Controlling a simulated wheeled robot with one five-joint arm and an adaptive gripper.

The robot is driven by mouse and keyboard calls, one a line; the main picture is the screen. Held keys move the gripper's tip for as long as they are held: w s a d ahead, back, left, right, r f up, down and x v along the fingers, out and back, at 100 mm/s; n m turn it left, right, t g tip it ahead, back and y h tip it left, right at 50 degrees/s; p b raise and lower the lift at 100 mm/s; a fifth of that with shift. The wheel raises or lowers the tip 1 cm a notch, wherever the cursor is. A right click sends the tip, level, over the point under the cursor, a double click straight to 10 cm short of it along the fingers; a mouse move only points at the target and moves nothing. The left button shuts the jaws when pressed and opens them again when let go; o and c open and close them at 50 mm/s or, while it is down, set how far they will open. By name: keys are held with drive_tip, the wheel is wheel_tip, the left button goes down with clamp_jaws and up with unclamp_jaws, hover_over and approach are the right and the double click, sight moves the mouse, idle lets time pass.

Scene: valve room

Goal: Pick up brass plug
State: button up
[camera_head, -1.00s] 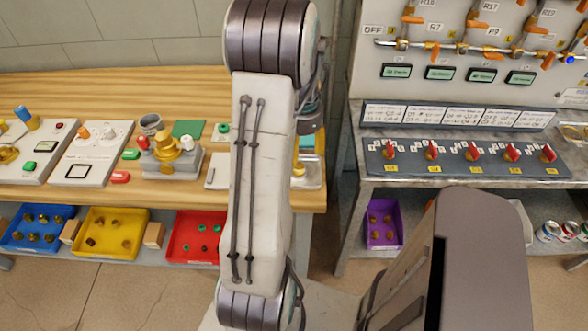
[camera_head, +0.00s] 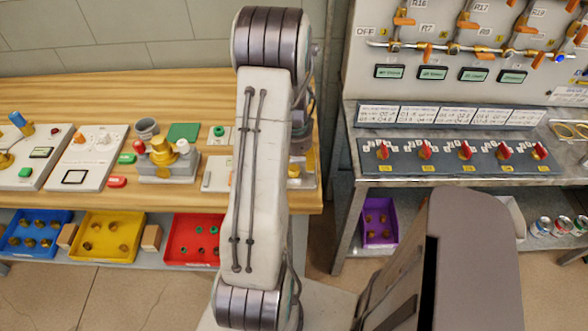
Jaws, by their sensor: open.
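Several small brass-coloured pieces lie in bins on the lower shelf; they could be brass plugs, but I cannot tell which one is the task's. Some are in the yellow bin (camera_head: 128,254), others in the blue bin (camera_head: 22,247) and the purple bin (camera_head: 381,239). A brass-coloured fitting (camera_head: 162,151) stands on a grey block on the wooden bench. Another small brass-coloured part (camera_head: 294,170) shows at the bench's right end, partly behind my arm. My arm rises through the middle of the view. My gripper is hidden behind it, so its jaws do not show.
The wooden bench (camera_head: 60,92) carries switch panels and a grey cup (camera_head: 147,128). A red bin (camera_head: 178,258) with green and dark pieces sits below. Right, a metal bench (camera_head: 450,177) holds red knobs, with valves above and cans (camera_head: 540,226) below. A gap separates the benches.

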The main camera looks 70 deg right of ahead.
drive_tip(key=shift+f, duration=0.5)
drive_tip(key=shift+o, duration=0.2)
clamp_jaws()
